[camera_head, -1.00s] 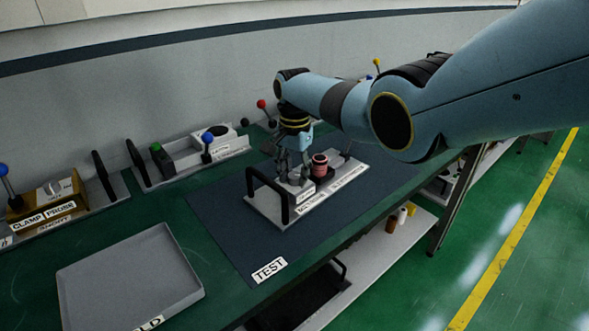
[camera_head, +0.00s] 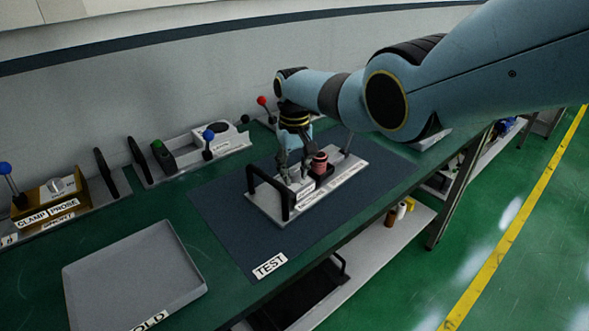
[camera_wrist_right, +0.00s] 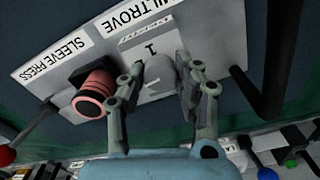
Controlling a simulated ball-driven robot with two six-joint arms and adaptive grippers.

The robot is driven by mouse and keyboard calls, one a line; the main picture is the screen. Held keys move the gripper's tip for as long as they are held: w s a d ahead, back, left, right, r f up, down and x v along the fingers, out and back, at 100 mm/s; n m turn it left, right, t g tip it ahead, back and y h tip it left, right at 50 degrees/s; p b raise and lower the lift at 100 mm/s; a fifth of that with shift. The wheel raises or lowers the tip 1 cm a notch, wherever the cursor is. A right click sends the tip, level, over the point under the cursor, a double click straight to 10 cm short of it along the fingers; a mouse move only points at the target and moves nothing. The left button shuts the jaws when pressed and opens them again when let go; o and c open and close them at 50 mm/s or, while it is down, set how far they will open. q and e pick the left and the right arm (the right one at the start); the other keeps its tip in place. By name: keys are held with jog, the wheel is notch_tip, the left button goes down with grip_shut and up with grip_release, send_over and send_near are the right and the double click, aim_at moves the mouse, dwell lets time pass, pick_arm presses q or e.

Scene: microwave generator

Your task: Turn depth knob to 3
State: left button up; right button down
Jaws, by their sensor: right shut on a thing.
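A grey knob (camera_wrist_right: 158,72) stands on the light fixture plate (camera_head: 262,199) of the device on the dark test mat. In the right wrist view it sits between the fingers of my right gripper (camera_wrist_right: 160,66), which is shut on it. A digit 1 is printed on the plate just beyond the knob. In the head view my right gripper (camera_head: 295,172) points down at the device from above, and its fingers hide most of the knob. The knob's pointer and its exact setting cannot be made out. My left gripper is in neither view.
A red ribbed cylinder (camera_head: 319,163) in a black holder stands close beside the gripper. A black handle (camera_head: 285,202) rises at the plate's near-left end. A grey tray (camera_head: 135,275) lies at the front left. Fixtures with coloured ball levers (camera_head: 208,135) line the wall.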

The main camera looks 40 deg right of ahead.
aim_at(294, 172)
jog(key=n, duration=0.5)
dwell(0.5)
jog(key=c, duration=0.9)
grip_release()
jog(key=shift+c, duration=0.2)
notch_tip(294, 172, up, 12)
